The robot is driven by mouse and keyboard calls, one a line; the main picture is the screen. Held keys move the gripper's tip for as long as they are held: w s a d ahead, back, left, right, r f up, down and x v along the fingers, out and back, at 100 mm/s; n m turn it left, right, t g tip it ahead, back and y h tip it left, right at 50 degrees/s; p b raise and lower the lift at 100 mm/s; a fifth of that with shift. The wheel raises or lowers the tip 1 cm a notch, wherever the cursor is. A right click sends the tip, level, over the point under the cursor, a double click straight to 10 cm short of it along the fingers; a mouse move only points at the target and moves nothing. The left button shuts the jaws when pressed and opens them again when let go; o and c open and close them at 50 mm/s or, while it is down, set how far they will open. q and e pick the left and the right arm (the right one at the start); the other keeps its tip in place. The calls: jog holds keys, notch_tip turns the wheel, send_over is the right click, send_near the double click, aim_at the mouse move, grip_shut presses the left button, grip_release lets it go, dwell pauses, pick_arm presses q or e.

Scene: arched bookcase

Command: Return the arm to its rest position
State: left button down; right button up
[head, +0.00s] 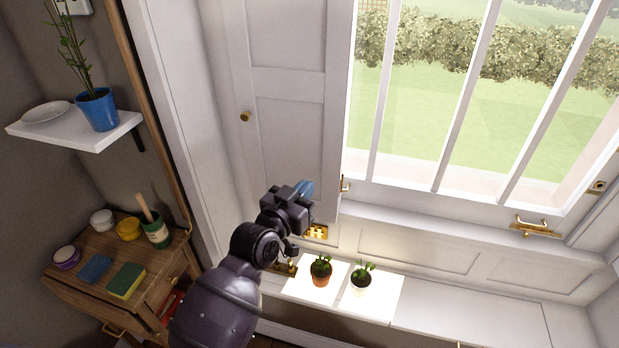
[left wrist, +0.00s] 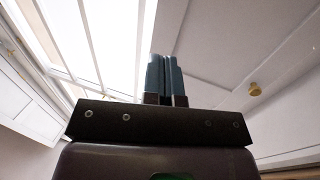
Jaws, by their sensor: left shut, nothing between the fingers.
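My left gripper (head: 306,190) is raised in front of the white shutter panel (head: 287,135) beside the window in the head view. Its blue fingers point toward the window side. In the left wrist view the two fingers of my left gripper (left wrist: 165,75) are side by side and closed, with nothing held. The shutter's round brass knob (left wrist: 254,89) shows to the right of the fingers there. My right gripper is not in either view.
Two small potted plants, one terracotta (head: 320,271) and one white (head: 360,282), stand on the sunlit sill below. A wooden side table (head: 150,293) with pots and sponges stands at left, under a white shelf (head: 75,135). The right part of the sill (head: 470,322) is clear.

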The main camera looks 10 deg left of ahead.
pick_arm(q)
jog(key=shift+s, duration=0.55)
